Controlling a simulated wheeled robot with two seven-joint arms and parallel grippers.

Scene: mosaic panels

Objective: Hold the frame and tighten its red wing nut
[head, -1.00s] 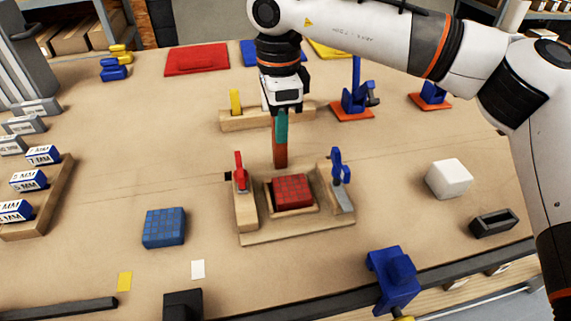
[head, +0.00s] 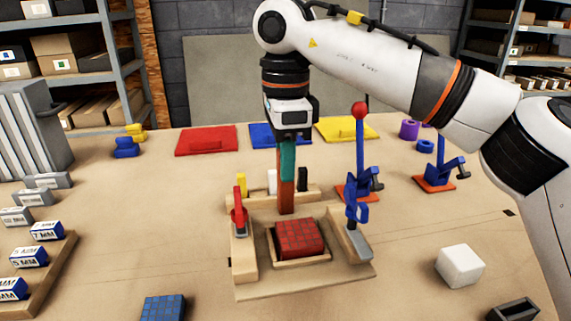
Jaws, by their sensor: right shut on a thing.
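The wooden frame (head: 300,287) is in the middle of the head view, with a red mosaic panel (head: 299,237) in it. A red wing nut (head: 239,216) stands on its left side and a blue one (head: 357,213) on its right side. My left gripper is not in view.
A wooden rack with a yellow peg (head: 241,184) and blue toggle clamps on orange bases (head: 434,184) stand behind. A white cube (head: 460,265) is to the right, a blue panel (head: 164,309) at front left. Size blocks (head: 29,256) line the left. Table is clear between.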

